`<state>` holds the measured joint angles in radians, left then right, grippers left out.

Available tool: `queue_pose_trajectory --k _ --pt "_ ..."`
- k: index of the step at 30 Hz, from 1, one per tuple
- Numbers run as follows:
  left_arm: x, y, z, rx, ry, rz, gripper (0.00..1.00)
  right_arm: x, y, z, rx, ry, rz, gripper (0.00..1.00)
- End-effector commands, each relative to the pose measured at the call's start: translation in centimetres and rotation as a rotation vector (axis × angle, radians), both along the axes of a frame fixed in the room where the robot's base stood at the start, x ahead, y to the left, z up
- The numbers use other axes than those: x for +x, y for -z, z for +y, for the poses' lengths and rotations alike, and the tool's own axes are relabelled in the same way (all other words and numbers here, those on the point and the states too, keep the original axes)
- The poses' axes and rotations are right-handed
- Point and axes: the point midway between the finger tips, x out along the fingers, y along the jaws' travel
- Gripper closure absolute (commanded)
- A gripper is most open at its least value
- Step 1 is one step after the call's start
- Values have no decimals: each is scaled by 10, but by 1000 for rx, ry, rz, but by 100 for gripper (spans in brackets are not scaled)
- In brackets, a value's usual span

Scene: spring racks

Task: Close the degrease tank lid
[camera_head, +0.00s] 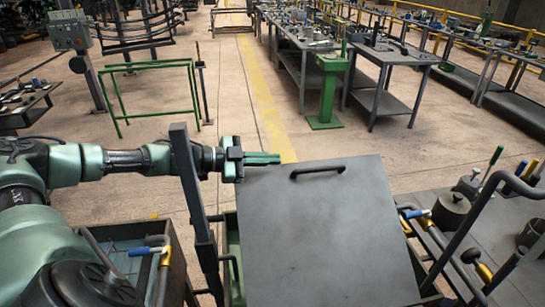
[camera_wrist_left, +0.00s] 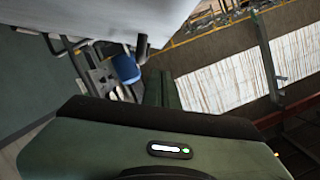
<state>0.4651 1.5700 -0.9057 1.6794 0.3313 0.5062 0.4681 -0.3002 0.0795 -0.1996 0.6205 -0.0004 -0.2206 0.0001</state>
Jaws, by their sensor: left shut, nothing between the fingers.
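The degrease tank lid (camera_head: 325,235) is a flat dark grey panel at the lower middle of the head view, with a black bar handle (camera_head: 317,170) near its far edge. It appears raised and tilted, with the green tank (camera_head: 234,262) partly showing below its left side; the tank's inside is hidden. My left gripper (camera_head: 278,158) is at the lid's far left corner, fingers pointing right along the far edge. Its fingers look closed together and empty; contact with the lid is unclear. In the left wrist view the green fingers (camera_wrist_left: 161,90) show below a pale panel. My right gripper is out of view.
A dark upright post (camera_head: 190,185) stands left of the lid, close to my left arm. A bin with tools (camera_head: 128,262) is at lower left. A bench with a pot (camera_head: 452,212) and tools is at right. Open floor lies beyond, with a green frame stand (camera_head: 155,90).

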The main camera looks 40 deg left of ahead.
Motion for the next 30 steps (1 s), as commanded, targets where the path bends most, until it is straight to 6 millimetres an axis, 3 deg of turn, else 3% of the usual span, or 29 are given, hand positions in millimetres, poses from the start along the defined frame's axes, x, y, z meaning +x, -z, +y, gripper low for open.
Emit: queue_pose_trajectory --k 2,6,14,25,30 --pt "12 -4 -9 -5 2 -5 100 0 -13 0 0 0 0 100" --pt "18 18 1 -2 -3 1 100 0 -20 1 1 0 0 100" --pt "24 35 9 -1 -2 0 100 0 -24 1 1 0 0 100" --pt "24 38 9 0 -1 -1 100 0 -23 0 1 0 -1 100" --pt "34 65 19 0 -3 -3 100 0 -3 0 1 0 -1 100"
